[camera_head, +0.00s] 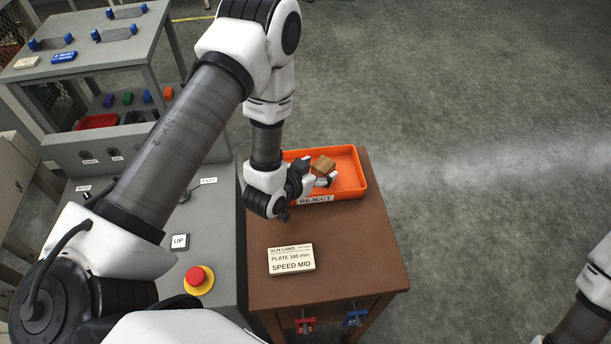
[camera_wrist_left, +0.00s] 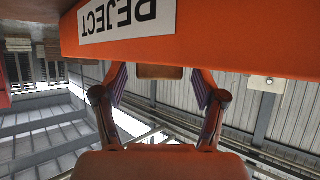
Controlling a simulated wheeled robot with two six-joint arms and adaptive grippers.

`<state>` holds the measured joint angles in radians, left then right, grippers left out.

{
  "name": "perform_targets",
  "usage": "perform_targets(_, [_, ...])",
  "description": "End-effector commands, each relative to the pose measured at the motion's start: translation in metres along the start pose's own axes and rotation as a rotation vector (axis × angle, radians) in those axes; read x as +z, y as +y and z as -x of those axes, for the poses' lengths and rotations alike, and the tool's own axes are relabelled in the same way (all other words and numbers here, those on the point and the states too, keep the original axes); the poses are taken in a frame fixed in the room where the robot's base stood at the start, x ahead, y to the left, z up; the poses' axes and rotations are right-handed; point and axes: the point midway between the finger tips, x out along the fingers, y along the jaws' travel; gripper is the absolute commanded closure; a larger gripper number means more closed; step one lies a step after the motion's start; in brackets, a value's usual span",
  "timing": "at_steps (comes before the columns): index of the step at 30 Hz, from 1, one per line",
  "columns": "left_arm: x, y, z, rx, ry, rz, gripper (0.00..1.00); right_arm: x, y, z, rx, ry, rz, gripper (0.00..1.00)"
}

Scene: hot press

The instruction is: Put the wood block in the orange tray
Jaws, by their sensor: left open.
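The wood block (camera_head: 323,165), a small brown block, appears tilted within the outline of the orange tray (camera_head: 350,172), near the tray's front side with the REJECT label. I cannot tell whether it touches the tray floor. My left gripper (camera_head: 322,178) is open at the tray's front edge, beside the block. In the left wrist view, which is upside down, the block (camera_wrist_left: 160,72) shows between the spread fingertips, with a gap on each side, partly hidden by the tray wall (camera_wrist_left: 220,45). My right gripper is out of view.
The tray sits on a brown table (camera_head: 345,235) with a run card (camera_head: 291,258) in front. A grey control panel with a red button (camera_head: 198,280) stands left of it. A grey bench (camera_head: 95,50) stands at the back left. Open floor lies right.

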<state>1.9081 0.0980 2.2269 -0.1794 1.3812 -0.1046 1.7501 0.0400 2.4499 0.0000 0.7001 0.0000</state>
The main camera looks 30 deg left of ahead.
Motion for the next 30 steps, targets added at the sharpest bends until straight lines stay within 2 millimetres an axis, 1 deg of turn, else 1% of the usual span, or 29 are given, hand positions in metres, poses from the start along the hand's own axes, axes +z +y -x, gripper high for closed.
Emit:
perform_targets(1, [0.004,-0.001,0.011,-0.001,-0.002,0.004,0.29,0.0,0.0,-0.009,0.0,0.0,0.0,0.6])
perform_targets(7, [0.004,0.0,0.066,-0.001,-0.002,0.006,0.29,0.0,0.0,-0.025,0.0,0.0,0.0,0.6])
perform_targets(8, [-0.001,0.0,0.075,-0.001,-0.002,0.005,0.29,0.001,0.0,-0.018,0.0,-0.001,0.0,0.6])
perform_targets(9, [-0.006,0.0,0.083,0.0,-0.006,0.002,0.29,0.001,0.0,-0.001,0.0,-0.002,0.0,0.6])
perform_targets(11, [-0.005,0.0,0.089,0.0,-0.005,0.002,0.29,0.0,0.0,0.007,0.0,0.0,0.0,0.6])
perform_targets(13, [-0.003,0.0,0.092,0.0,-0.003,0.002,0.29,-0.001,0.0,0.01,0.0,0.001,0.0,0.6])
perform_targets(23, [0.0,0.0,0.092,0.0,0.001,0.0,0.29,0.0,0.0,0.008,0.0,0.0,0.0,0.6])
perform_targets(26, [-0.006,0.0,0.096,0.0,0.001,0.0,0.29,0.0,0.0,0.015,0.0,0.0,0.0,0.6])
perform_targets(30, [-0.027,0.0,0.107,0.0,0.0,0.0,0.29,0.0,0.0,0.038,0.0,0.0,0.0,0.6])
